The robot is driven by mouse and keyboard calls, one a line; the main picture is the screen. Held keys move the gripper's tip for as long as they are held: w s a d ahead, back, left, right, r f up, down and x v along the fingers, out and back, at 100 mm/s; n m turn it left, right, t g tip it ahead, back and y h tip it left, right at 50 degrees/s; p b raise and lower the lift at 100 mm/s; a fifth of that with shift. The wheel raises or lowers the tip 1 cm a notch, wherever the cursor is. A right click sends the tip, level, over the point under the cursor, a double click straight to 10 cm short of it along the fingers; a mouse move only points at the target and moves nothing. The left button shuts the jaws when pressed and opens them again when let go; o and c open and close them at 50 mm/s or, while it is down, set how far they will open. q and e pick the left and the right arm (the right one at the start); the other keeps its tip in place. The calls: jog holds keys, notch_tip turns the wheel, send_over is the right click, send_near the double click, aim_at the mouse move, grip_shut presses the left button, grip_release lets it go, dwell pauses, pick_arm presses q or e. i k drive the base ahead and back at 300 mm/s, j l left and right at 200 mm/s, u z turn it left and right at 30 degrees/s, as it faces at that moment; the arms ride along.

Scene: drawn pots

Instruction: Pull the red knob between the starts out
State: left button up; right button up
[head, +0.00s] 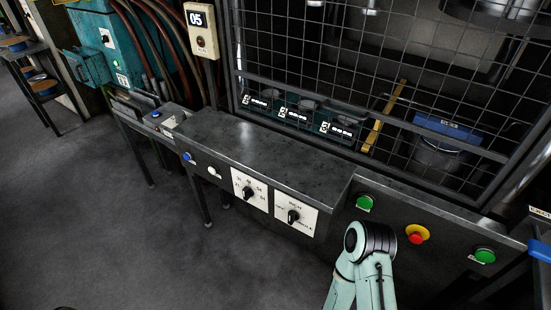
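The red knob (416,238) sits on a yellow round base on the sloping front of the dark metal console. It is between two green start buttons, one to its upper left (364,202) and one to its lower right (485,256). A pale green arm of mine with a black ridged joint comes up from the bottom edge, just left of the knob in the picture. No gripper fingers show on it, and neither gripper is in view. Nothing visible touches the knob.
The console (262,150) has two black rotary selectors (249,193) (293,216) and a blue button (189,157) further left. A wire mesh guard (350,75) stands behind it. A blue handle (540,250) juts in at the right edge. Open floor (110,225) lies to the left.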

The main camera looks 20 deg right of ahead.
aim_at(416, 238)
jog(key=z, duration=2.2)
jog(key=u, duration=1.45)
jog(key=z, duration=1.45)
jog(key=i+l, duration=0.25)
jog(key=i, duration=0.1)
